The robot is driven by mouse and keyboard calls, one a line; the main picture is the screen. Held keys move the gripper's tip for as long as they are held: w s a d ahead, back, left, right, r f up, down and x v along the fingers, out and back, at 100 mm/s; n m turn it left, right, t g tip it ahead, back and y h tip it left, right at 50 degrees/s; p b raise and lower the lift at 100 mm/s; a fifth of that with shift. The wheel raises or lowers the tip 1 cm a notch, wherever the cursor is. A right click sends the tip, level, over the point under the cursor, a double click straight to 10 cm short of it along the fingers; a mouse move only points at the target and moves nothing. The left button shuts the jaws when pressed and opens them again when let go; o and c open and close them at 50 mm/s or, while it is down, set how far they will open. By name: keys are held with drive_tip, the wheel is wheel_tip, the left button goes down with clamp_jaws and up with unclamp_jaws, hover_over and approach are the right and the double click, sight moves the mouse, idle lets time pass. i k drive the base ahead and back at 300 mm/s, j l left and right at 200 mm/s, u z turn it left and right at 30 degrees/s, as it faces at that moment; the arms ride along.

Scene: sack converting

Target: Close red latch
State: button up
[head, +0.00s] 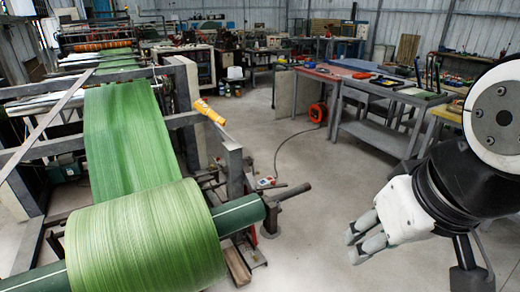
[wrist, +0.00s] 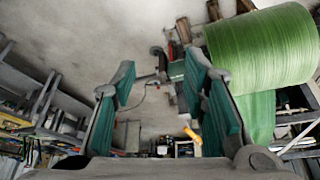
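I cannot make out a red latch for certain in either view. My gripper (head: 364,241) is at the lower right of the head view, over bare floor and well apart from the machine. In the wrist view its two green-padded fingers (wrist: 163,82) stand wide apart with nothing between them. A large green roll (head: 145,240) sits on a dark green shaft at the front of the machine, and the roll also shows at the upper right of the wrist view (wrist: 262,45). A small red-and-white box (head: 266,182) is near the shaft's right end.
A yellow handle-like part (head: 209,111) sticks out from the machine frame (head: 187,85). An orange-red reel (head: 317,113) stands by a workbench (head: 375,132) with tools on it. Open concrete floor (head: 305,235) lies between the machine and my arm. A cable runs across the floor.

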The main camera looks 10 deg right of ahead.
sight(273, 186)
drive_tip(key=i+l, duration=0.2)
drive_tip(key=i, duration=0.3)
drive_tip(key=i+l+u, duration=0.1)
drive_tip(key=i, duration=0.4)
drive_tip(key=i+l, duration=0.3)
drive_tip(key=i, duration=0.25)
drive_tip(key=u, duration=0.05)
